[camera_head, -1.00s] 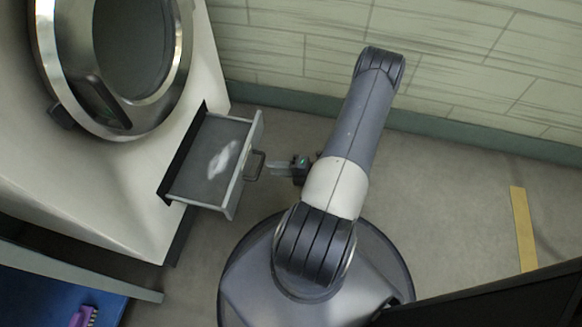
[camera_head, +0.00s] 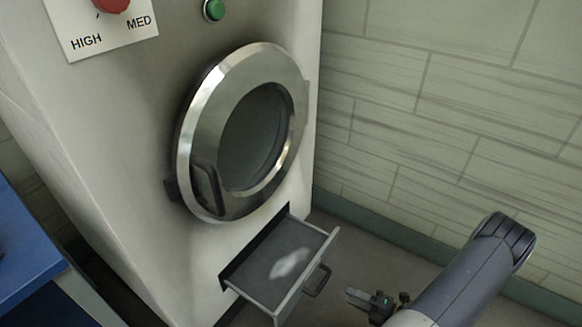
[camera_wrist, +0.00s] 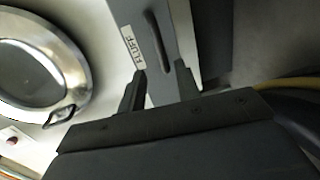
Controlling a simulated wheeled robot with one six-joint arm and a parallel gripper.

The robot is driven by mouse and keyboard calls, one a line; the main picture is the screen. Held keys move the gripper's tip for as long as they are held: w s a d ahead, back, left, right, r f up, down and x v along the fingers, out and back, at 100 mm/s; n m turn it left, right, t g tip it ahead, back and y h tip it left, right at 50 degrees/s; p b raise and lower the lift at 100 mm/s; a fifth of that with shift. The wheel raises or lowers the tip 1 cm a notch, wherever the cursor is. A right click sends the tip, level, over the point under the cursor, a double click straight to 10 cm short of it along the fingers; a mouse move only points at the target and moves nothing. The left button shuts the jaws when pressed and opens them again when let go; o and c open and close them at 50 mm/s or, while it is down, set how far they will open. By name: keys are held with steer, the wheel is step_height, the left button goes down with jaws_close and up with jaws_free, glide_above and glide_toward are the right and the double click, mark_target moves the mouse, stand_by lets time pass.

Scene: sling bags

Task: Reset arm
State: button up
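My gripper (camera_head: 352,294) is in front of the pulled-out drawer (camera_head: 330,240) of the machine, near its handle (camera_head: 318,281) and apart from it in the head view. In the wrist view my gripper (camera_wrist: 160,82) has its two dark fingers spread with nothing between them. The drawer front, with a label reading "FLUFF" (camera_wrist: 133,47), and the dark handle (camera_wrist: 158,42) show just beyond the fingertips. My arm reaches in from the lower right of the head view.
The machine's round door (camera_head: 188,140) is shut above the drawer. A whitish patch of fluff (camera_head: 291,262) lies in the drawer. A green button (camera_head: 213,10) and red knob (camera_head: 110,4) are above. A tiled wall (camera_head: 440,110) stands behind; a blue surface (camera_head: 25,235) is at left.

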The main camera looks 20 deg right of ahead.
mark_target(322, 283)
steer(key=shift+w+a, duration=0.1)
steer(key=shift+w, duration=0.05)
steer(key=shift+b+x, duration=1.2)
steer(key=shift+x, duration=4.25)
steer(key=shift+a, duration=0.1)
